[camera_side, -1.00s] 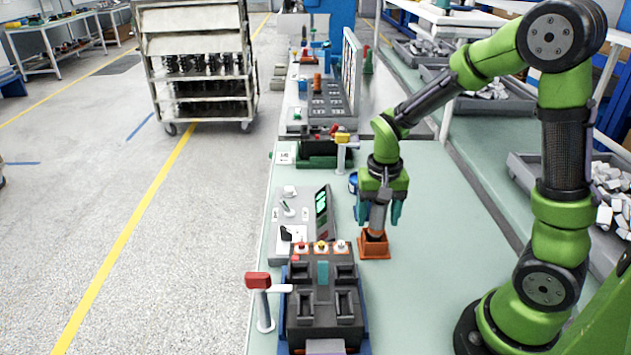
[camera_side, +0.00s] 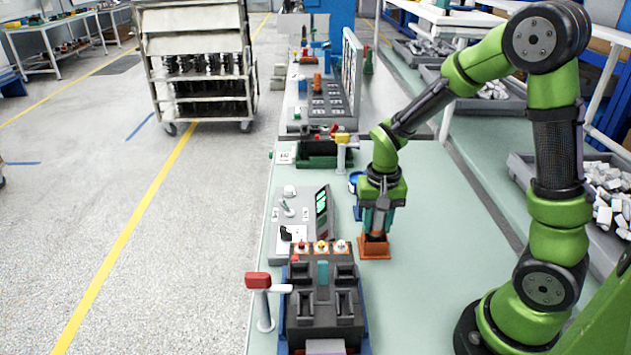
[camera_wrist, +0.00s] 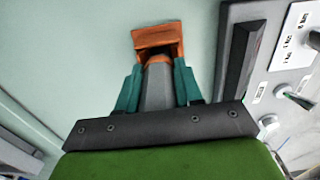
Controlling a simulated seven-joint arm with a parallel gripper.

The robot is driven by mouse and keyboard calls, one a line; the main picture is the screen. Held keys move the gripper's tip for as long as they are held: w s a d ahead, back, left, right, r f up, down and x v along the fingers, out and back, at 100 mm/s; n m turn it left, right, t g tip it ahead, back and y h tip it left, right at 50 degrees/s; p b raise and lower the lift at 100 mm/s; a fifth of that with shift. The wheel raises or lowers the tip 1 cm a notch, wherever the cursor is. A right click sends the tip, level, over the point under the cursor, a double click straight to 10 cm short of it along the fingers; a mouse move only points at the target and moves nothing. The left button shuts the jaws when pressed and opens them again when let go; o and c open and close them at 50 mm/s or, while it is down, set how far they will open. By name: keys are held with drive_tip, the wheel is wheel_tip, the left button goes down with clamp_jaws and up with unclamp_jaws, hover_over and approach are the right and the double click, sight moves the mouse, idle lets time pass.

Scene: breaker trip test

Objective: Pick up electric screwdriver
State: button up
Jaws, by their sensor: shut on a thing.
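The electric screwdriver (camera_side: 377,221) is a grey cylinder standing upright in an orange holder (camera_side: 374,248) on the pale green table. My gripper (camera_side: 377,224) is right above the holder, with its teal fingers closed on the screwdriver's body. In the wrist view the grey screwdriver (camera_wrist: 158,88) lies between the two teal fingers (camera_wrist: 157,90), and its lower end goes into the orange holder (camera_wrist: 157,38). The screwdriver's tip is hidden inside the holder.
A grey control panel (camera_side: 306,215) with a green display stands left of the holder. A dark breaker fixture (camera_side: 322,305) with coloured buttons and a red-handled lever (camera_side: 258,281) is in front. A dark green bin (camera_side: 322,153) lies behind. The table right of the holder is clear.

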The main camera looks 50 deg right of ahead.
wheel_tip(320, 180, up, 9)
drive_tip(key=shift+f, duration=0.1)
drive_tip(key=w+a+r+n, duration=0.1)
drive_tip(key=a+r+n, duration=0.2)
drive_tip(key=a+r, duration=0.2)
drive_tip(key=w+a+r+n, duration=0.1)
drive_tip(key=a+r+n, duration=0.2)
drive_tip(key=a, duration=0.7)
wheel_tip(320, 180, up, 2)
drive_tip(key=shift+a+r, duration=0.1)
drive_tip(key=shift+a, duration=0.25)
drive_tip(key=shift+f, duration=3.4)
drive_tip(key=shift+f, duration=0.8)
idle(0.3)
wheel_tip(320, 180, up, 6)
idle(1.0)
